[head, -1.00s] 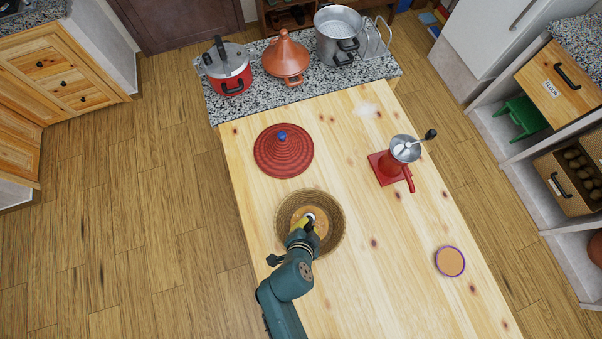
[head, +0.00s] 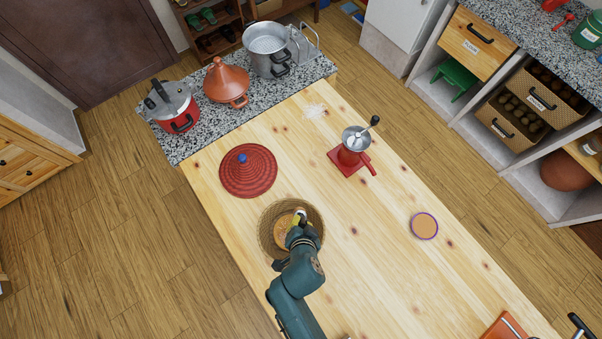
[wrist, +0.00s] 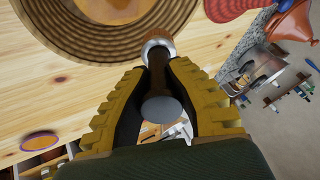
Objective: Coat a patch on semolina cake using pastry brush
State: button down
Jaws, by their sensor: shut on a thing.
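My gripper (head: 297,224) is over a round woven basket (head: 265,232) on the wooden table. In the wrist view its yellow fingers (wrist: 160,90) are shut on a dark-handled brush (wrist: 157,68) with a silver collar and brownish end, which I take as the pastry brush. The brush end points towards the basket (wrist: 150,50); whether it touches anything is unclear. A flat tan round (head: 284,240) lies inside the basket, partly hidden by my gripper. A second tan disc with a purple rim (head: 424,226) lies to the right. I cannot tell for certain which is the semolina cake.
A red woven cone lid (head: 248,171) sits behind the basket. A red hand-cranked grinder (head: 352,155) stands farther right. A red pressure cooker (head: 175,108), clay tagine (head: 226,84) and metal pot (head: 268,50) stand on the granite counter. Table between grinder and purple-rimmed disc is clear.

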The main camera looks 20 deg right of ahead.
aim_at(301, 223)
jog(key=shift+r+p, duration=1.05)
jog(key=shift+r, duration=0.5)
